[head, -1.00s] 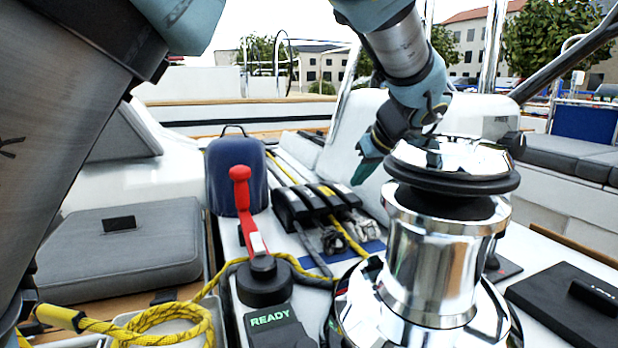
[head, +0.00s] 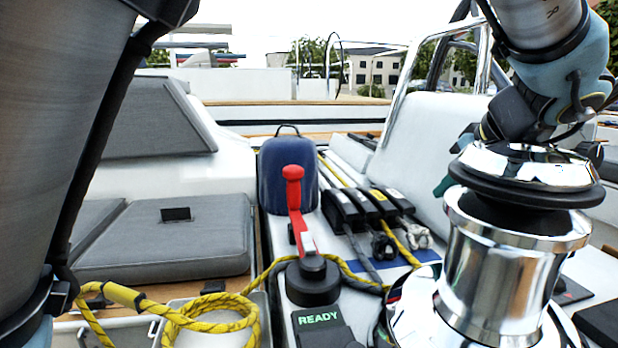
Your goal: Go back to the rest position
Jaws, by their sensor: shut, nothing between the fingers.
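My gripper (head: 446,184) is at the right of the head view, beside and partly behind the chrome winch (head: 490,272). The winch's black and silver top hides much of it. Its teal fingertip area shows just left of the winch top, and the jaws are shut with nothing seen in them. My arm comes down from the upper right corner to the gripper. I cannot tell whether the gripper touches the winch.
A red-handled lever (head: 296,205) stands left of the winch, before a dark blue rounded cover (head: 275,170). Black rope clutches (head: 347,208) lie between lever and winch. A yellow rope (head: 215,315) is coiled at lower left, near a grey cushion (head: 150,245).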

